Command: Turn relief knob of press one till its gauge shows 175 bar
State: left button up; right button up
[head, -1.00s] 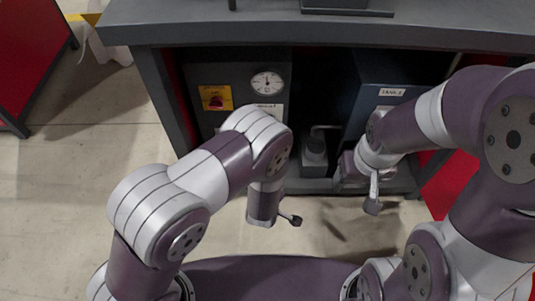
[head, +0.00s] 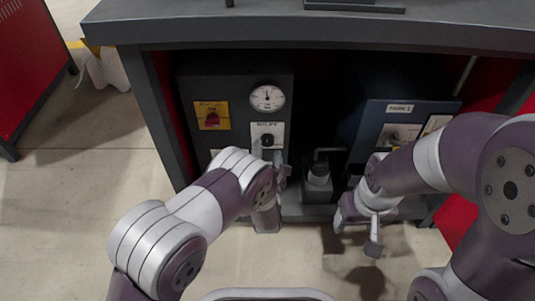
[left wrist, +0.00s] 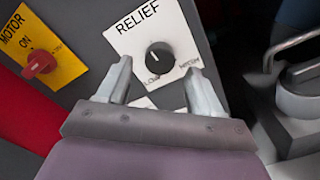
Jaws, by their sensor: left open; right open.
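The relief knob (head: 267,141) is a black round knob on a white plate, on the dark panel under the bench. In the left wrist view the knob (left wrist: 159,58) sits below the word RELIEF, with a pale pointer mark near its top. The round white gauge (head: 267,97) is above it; its needle points roughly up, and its scale is too small to read. My left gripper (left wrist: 160,70) is open, its fingertips on either side of the knob in that picture, with no visible contact. My right gripper (head: 357,228) is open and empty, low at the right.
A yellow motor plate with a red switch (head: 212,118) is left of the gauge; it reads ON in the wrist view. A blue unit (head: 385,130) and a small grey device with a handle (head: 318,178) stand to the right. The bench top (head: 180,22) overhangs the panel.

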aim_at(267, 141)
pick_arm(q)
jog(key=shift+w+f+b, duration=0.1)
jog(key=shift+w+b, duration=0.25)
jog(key=shift+w, duration=0.95)
jog(key=c, duration=1.1)
jog(key=shift+o, duration=0.2)
pick_arm(e)
jog(key=shift+f, duration=0.65)
pick_arm(q)
jog(key=shift+r+m, duration=0.2)
jog(key=shift+m, duration=0.1)
pick_arm(e)
jog(key=shift+r, duration=0.1)
